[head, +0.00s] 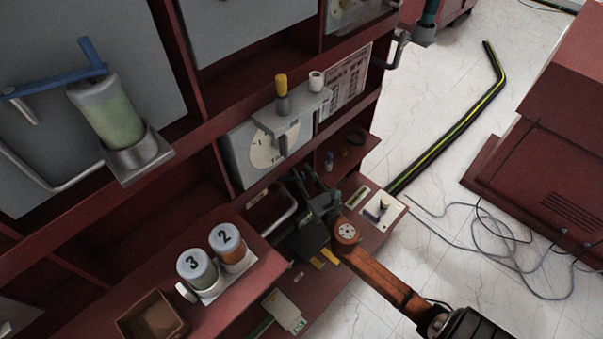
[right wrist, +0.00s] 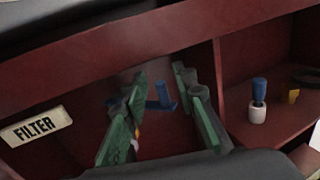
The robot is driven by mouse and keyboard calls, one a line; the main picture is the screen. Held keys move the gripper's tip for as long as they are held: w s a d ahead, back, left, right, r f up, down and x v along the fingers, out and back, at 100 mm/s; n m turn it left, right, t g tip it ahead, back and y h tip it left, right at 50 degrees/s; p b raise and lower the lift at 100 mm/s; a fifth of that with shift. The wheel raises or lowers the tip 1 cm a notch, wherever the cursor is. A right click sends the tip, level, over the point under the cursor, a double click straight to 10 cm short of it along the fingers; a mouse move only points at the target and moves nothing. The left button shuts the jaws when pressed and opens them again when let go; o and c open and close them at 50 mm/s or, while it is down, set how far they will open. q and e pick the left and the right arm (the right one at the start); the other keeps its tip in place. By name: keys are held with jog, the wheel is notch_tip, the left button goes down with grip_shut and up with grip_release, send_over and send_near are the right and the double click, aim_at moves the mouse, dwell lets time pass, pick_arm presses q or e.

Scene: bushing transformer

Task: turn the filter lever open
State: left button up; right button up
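A small blue lever (right wrist: 160,104) stands inside a dark red compartment in the right wrist view, to the right of a "FILTER" label (right wrist: 36,126). My right gripper (right wrist: 160,84) is open, its green-grey fingers on either side of the lever in the picture. I cannot tell whether they touch it or how far beyond them it is. In the head view my right gripper (head: 318,191) is at the mouth of the lower compartment, and I cannot make out the small lever there. My left gripper is not in view.
A dial panel (head: 270,152) is just above the gripper. Jars marked 3 (head: 196,268) and 2 (head: 229,246) stand on a ledge at left, near an open box (head: 153,318). A blue-and-white item (right wrist: 258,100) is in the right-hand compartment. Cables (head: 500,235) lie on the floor.

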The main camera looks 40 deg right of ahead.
jog(key=shift+w+d, duration=0.1)
jog(key=shift+w, duration=0.05)
jog(key=shift+c, duration=0.2)
grip_shut()
dwell(0.5)
